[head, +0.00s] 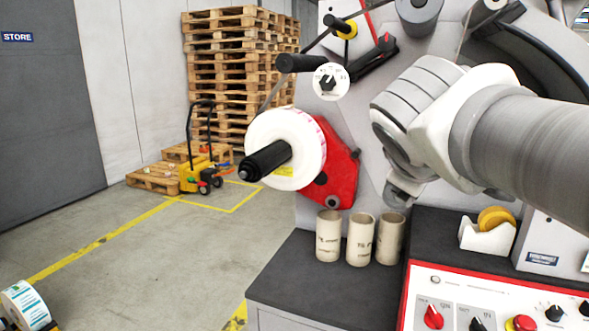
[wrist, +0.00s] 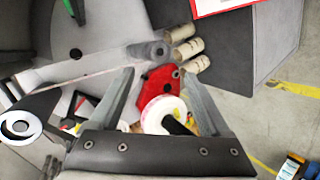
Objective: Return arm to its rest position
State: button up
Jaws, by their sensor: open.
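My arm (head: 520,140) reaches in from the right edge of the head view and bends down in front of the rewinder's grey panel (head: 360,130). My gripper (wrist: 158,76) shows in the wrist view with its two grey fingers spread apart and nothing held between them. In the head view my wrist hides most of it. A white roll (head: 284,148) sits on a black spindle (head: 265,160) in front of a red plate (head: 342,165), left of my wrist. In the wrist view the roll (wrist: 158,112) and red plate (wrist: 158,82) appear beyond and between the fingers.
Three cardboard cores (head: 360,239) stand on the dark ledge (head: 300,270) below my wrist. A control panel (head: 470,295) and a tape dispenser (head: 488,235) are at lower right. Stacked pallets (head: 240,70) and a yellow pallet truck (head: 196,176) stand behind. The floor at left is mostly clear.

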jog(key=s+a+f+m+g+y, duration=0.2)
jog(key=s+f+m+y, duration=0.15)
jog(key=s+f, duration=0.55)
jog(key=s+a+f+m+g+y, duration=0.25)
jog(key=s+f+m, duration=0.3)
jog(key=f, duration=0.55)
notch_tip(320, 180, up, 13)
jog(key=h+p, duration=0.1)
jog(key=p, duration=1.1)
jog(key=shift+d+n, duration=0.35)
jog(key=shift+n, duration=0.05)
